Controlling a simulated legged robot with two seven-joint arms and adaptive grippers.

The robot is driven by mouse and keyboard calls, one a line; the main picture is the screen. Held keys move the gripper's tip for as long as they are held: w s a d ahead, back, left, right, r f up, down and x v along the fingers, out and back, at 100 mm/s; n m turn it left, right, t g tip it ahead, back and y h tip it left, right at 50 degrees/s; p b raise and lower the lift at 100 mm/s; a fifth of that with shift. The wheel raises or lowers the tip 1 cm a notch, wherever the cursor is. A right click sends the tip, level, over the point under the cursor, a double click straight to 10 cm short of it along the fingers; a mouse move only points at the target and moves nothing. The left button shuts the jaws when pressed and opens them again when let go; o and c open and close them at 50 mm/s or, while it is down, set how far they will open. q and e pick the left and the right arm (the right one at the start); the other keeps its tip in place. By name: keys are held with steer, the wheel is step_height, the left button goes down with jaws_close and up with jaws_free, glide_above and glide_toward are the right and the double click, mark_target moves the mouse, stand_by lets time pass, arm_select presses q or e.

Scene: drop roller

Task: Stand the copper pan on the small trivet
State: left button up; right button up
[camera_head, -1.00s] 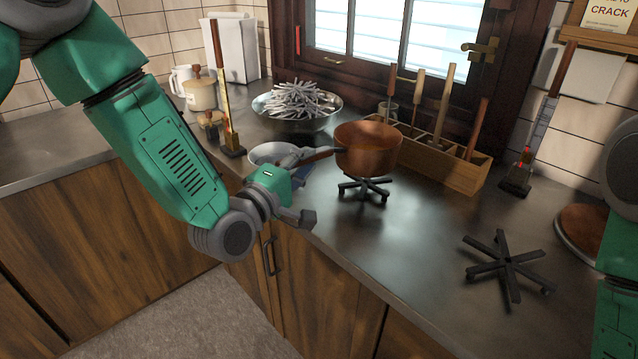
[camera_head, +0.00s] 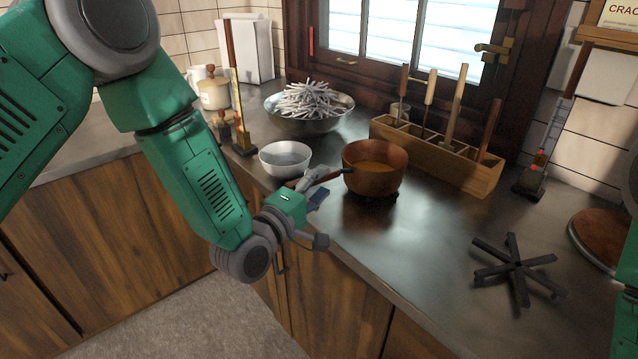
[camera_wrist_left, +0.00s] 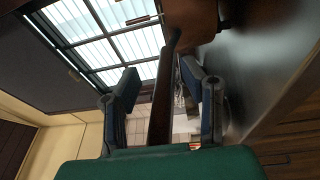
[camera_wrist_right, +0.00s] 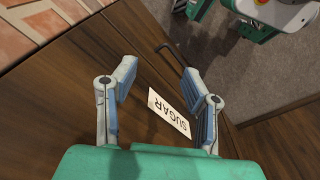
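The copper pan (camera_head: 375,180) is upright on the counter's middle, its handle (camera_head: 332,177) pointing left. Dark feet of the small trivet (camera_head: 372,197) show just under it; the rest is hidden, and the pan appears to rest on it. My left gripper (camera_head: 316,208) is at the handle. In the left wrist view, its fingers (camera_wrist_left: 162,78) are apart on either side of the handle (camera_wrist_left: 160,112), with gaps visible. A larger dark trivet (camera_head: 518,267) lies empty to the right. My right gripper (camera_wrist_right: 160,82) is open and empty, facing wood with a SUGAR label (camera_wrist_right: 169,112).
A white bowl (camera_head: 285,160) stands just left of the pan. A metal bowl of pale sticks (camera_head: 309,112) and a wooden tool rack (camera_head: 440,155) are behind. A round wooden-topped item (camera_head: 597,240) is at far right. The counter's front edge is close to my left gripper.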

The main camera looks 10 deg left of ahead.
arm_select(q)
steer(key=shift+s, duration=0.15)
steer(key=a+r+v, duration=0.1)
steer(key=v, duration=1)
steer(key=s+a+f+m+g+y, duration=0.1)
steer(key=s+f+m+g, duration=0.25)
steer(key=f, duration=0.55)
steer(key=s+a+f+m+g+y, duration=0.1)
steer(key=s+f+m+g+y, duration=0.25)
steer(key=f, duration=0.55)
steer(key=s+a+f+m+g, duration=0.2)
steer(key=s+f+g, duration=0.1)
steer(key=s, duration=0.4)
steer(key=s+a+f+m+g+y, duration=0.1)
steer(key=s+a+f+m+g, duration=0.1)
steer(key=s, duration=0.5)
steer(key=s+a+f+m+g+y, duration=0.1)
steer(key=s+a+f+m+g, duration=0.2)
steer(key=s+f, duration=0.3)
steer(key=shift+s+a+g, duration=0.5)
steer(key=shift+s+g, duration=0.05)
steer(key=shift+g, duration=0.25)
